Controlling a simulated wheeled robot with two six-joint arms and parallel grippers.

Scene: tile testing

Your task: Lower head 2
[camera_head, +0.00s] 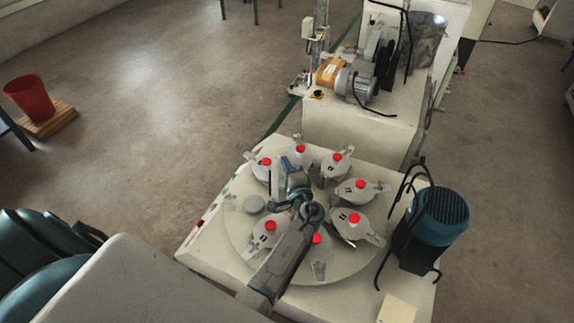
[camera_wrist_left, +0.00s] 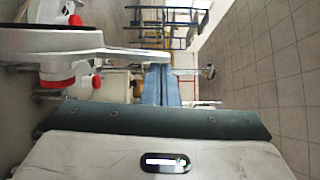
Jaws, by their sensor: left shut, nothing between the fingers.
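A round turntable (camera_head: 238,240) carries several light grey heads with red knobs, set in a ring. One head (camera_head: 351,224) is at the right, another (camera_head: 359,189) above it, and others (camera_head: 300,155) stand at the back. The number marks are too small to read, so I cannot tell which is head 2. My left gripper (camera_head: 287,170) is over the back left of the ring, shut and empty, partly hidden by its own wrist. In the left wrist view, a grey head plate with a red knob (camera_wrist_left: 58,82) shows close by at the upper left. My right gripper is not in view.
A blue-green motor (camera_head: 440,217) with black bars stands at the machine's right. A grey motor (camera_head: 354,82) and belt drive sit on the block behind. A red bucket (camera_head: 30,98) stands on a wooden pallet (camera_head: 50,122) at the left. The floor between is clear.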

